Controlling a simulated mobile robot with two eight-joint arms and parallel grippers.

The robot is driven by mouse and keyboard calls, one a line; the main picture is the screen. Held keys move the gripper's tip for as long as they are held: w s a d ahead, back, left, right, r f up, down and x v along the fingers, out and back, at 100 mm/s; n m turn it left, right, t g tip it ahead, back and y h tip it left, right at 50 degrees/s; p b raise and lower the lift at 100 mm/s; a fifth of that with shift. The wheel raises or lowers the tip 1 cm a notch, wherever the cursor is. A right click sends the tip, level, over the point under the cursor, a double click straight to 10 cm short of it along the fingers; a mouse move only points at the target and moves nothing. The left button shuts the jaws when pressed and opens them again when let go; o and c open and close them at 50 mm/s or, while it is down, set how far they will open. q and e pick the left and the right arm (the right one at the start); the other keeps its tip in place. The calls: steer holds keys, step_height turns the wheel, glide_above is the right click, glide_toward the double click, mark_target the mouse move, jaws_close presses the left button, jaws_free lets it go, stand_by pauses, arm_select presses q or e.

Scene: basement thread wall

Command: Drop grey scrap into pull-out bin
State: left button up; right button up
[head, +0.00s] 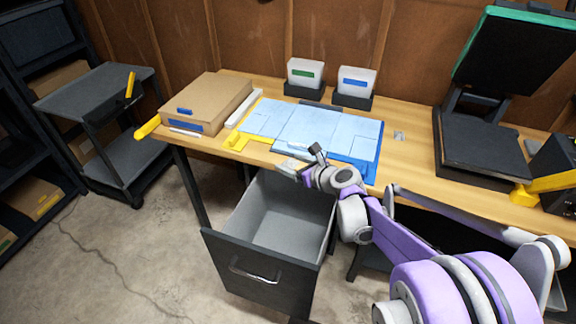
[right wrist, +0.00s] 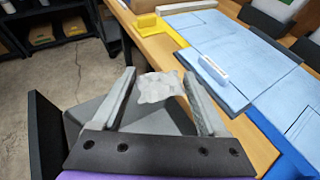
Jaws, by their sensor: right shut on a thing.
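The grey scrap (right wrist: 158,87) is a pale, crumpled piece between the two fingers of my right gripper (right wrist: 160,92) in the right wrist view. The right gripper is shut on it. In the head view my right gripper (head: 293,168) is by the front edge of the workbench, at the back of the pull-out bin's opening. The pull-out bin (head: 262,272) stands open under the bench, with a dark front, a bar handle and a grey interior that looks empty. In the right wrist view the bin's grey inside (right wrist: 88,112) lies below the fingers. My left gripper is not in view.
A grey cart (head: 95,92) stands at left. The concrete floor left of the bin is clear.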

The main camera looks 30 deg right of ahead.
step_height(320, 180, down, 6)
steer(key=b, duration=0.4)
steer(key=o, duration=1.2)
steer(key=shift+s, duration=0.1)
steer(key=p+v, duration=0.2)
steer(key=v, duration=0.8)
steer(key=shift+s, duration=0.3)
steer(key=shift+s+d, duration=0.1)
steer(key=shift+d, duration=0.05)
